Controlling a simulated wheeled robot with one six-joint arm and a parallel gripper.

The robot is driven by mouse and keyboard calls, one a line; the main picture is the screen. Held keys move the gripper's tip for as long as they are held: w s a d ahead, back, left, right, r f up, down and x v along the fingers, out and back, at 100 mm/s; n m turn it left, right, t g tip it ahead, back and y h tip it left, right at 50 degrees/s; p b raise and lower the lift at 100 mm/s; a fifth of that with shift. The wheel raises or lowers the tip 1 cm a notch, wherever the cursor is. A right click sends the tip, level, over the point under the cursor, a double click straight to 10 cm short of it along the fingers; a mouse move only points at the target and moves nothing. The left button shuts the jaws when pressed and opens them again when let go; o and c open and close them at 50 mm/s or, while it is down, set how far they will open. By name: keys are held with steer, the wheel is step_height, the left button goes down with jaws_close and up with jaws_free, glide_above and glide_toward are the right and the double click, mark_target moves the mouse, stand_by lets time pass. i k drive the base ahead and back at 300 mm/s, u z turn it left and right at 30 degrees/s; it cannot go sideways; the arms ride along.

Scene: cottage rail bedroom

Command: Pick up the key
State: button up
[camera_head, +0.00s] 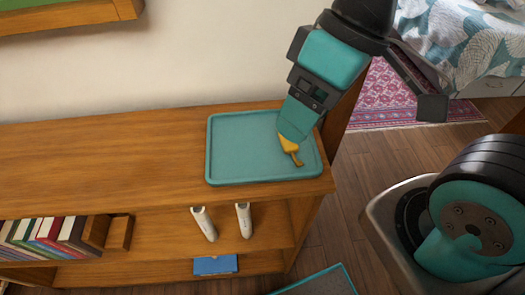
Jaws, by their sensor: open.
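The key (291,148) is a small golden-yellow piece on the right part of a teal tray (225,172). Its slim end points to the lower right, and its upper end is partly hidden behind my gripper. My gripper (294,130) reaches down over the tray from the upper right, with its teal tip right at the key in the picture. It is open. I cannot tell from this view whether the tip touches the key or whether the key lies between the fingers.
The tray lies on the right end of a wooden shelf unit (100,165). Below are two white handheld controllers (204,223), a blue box (215,265) and several books (45,233). A patterned rug (385,105) and a bed (470,35) are at upper right. The shelf top left of the tray is clear.

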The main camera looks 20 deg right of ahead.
mark_target(289, 148)
steer(key=u, duration=0.05)
steer(key=k, duration=0.5)
steer(key=u, duration=1.95)
steer(key=i, duration=0.6)
steer(key=z, duration=3)
